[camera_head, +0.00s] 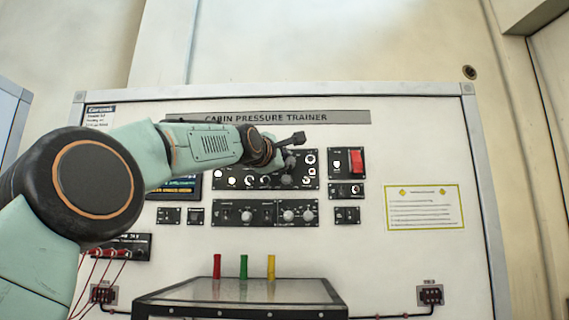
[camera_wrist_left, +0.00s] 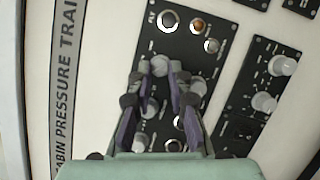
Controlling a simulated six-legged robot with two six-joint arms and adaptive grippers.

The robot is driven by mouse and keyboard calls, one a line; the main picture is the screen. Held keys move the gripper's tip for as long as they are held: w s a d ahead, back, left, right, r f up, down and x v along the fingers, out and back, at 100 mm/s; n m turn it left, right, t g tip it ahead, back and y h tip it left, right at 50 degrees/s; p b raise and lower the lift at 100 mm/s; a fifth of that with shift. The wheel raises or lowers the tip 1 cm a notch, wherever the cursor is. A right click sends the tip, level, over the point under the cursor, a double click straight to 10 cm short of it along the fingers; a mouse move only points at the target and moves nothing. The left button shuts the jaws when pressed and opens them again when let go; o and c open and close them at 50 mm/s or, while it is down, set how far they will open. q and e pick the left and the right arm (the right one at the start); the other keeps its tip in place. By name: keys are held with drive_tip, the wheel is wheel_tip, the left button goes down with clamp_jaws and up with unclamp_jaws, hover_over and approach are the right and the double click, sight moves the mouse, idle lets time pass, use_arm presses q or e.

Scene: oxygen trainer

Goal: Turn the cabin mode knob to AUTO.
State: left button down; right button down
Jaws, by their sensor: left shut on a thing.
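The cabin pressure trainer panel (camera_head: 350,250) stands upright before me. My left gripper (camera_head: 287,168) is at the right part of its upper black control module (camera_head: 230,171). In the left wrist view, the two fingers (camera_wrist_left: 160,72) are closed around a light grey round knob (camera_wrist_left: 160,64) on that module. The fingers hide the knob's sides, and its label and pointer setting cannot be read. Other knobs and round indicators sit around it, such as a white-ringed one (camera_wrist_left: 168,19). My right gripper is not in view.
A red guarded switch (camera_head: 356,161) is right of the module. A lower module (camera_head: 265,213) with several knobs is beneath. A dark-topped box (camera_head: 240,291) with red (camera_head: 217,266), green (camera_head: 243,266) and yellow (camera_head: 271,266) upright pieces stands in front. Red cables (camera_head: 90,275) hang at left.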

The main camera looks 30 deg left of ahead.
use_arm(q)
drive_tip(key=shift+r, duration=0.25)
drive_tip(key=c, duration=1.6)
unclamp_jaws()
drive_tip(key=o, duration=0.3)
drive_tip(key=shift+w+f, duration=0.2)
drive_tip(key=shift+w, duration=0.05)
drive_tip(key=shift+o, duration=0.2)
drive_tip(key=shift+s, duration=0.25)
